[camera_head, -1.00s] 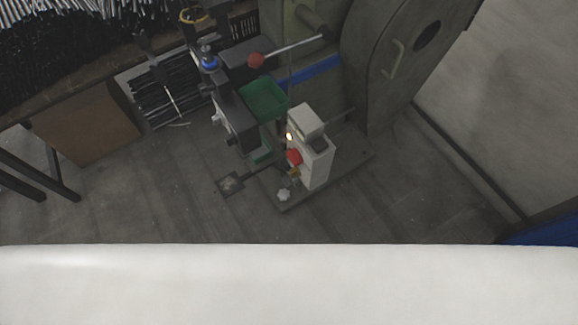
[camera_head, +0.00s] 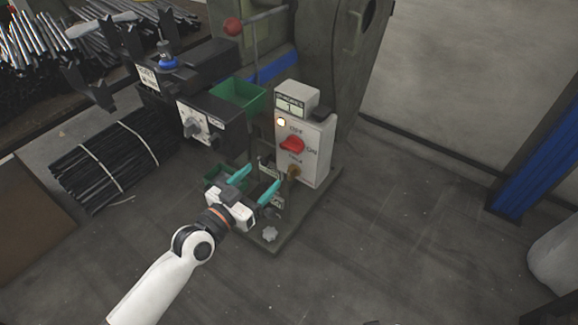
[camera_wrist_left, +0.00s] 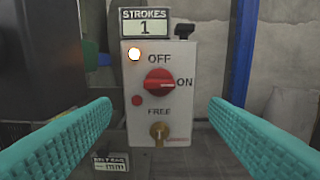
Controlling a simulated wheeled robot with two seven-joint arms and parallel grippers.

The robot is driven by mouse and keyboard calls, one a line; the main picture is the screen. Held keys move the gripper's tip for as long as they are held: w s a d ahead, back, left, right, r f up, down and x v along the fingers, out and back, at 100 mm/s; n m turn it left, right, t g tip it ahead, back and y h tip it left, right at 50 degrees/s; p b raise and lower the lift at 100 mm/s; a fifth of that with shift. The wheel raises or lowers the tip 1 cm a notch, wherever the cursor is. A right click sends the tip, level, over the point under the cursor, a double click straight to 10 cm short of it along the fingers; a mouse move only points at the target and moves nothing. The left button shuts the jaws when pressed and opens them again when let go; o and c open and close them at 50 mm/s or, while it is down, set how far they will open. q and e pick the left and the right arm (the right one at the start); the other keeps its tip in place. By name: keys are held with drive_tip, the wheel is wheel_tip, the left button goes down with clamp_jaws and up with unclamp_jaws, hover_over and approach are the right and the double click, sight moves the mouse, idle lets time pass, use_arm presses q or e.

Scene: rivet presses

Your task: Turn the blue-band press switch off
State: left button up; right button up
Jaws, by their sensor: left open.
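The blue-band press (camera_head: 330,45) stands at the upper middle of the head view, with a blue band (camera_head: 272,70) on its body. Its pale control box (camera_head: 318,135) carries a red rotary switch (camera_head: 292,145). In the left wrist view the switch (camera_wrist_left: 159,83) is centred, and its handle points right, towards ON. My left gripper (camera_head: 265,177) is open and empty, in front of the box. Its teal fingers (camera_wrist_left: 160,112) flank the switch in view, apart from it. My right gripper does not show.
A brass key-like part (camera_wrist_left: 159,131) sits below the switch. Bundled black rods (camera_head: 105,165) lie farther left.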

sight(289, 150)
use_arm(q)
drive_tip(key=b+x, duration=0.1)
drive_tip(key=x, duration=0.9)
drive_tip(key=shift+w+d+f, duration=0.1)
drive_tip(key=shift+w, duration=0.1)
drive_tip(key=shift+w+d, duration=0.4)
drive_tip(key=shift+w, duration=0.15)
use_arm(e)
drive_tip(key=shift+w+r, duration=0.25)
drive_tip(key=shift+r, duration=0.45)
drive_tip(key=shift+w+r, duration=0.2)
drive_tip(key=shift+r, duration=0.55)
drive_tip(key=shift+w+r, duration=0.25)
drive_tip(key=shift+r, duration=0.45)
use_arm(q)
drive_tip(key=shift+c, duration=0.6)
drive_tip(key=c, duration=0.9)
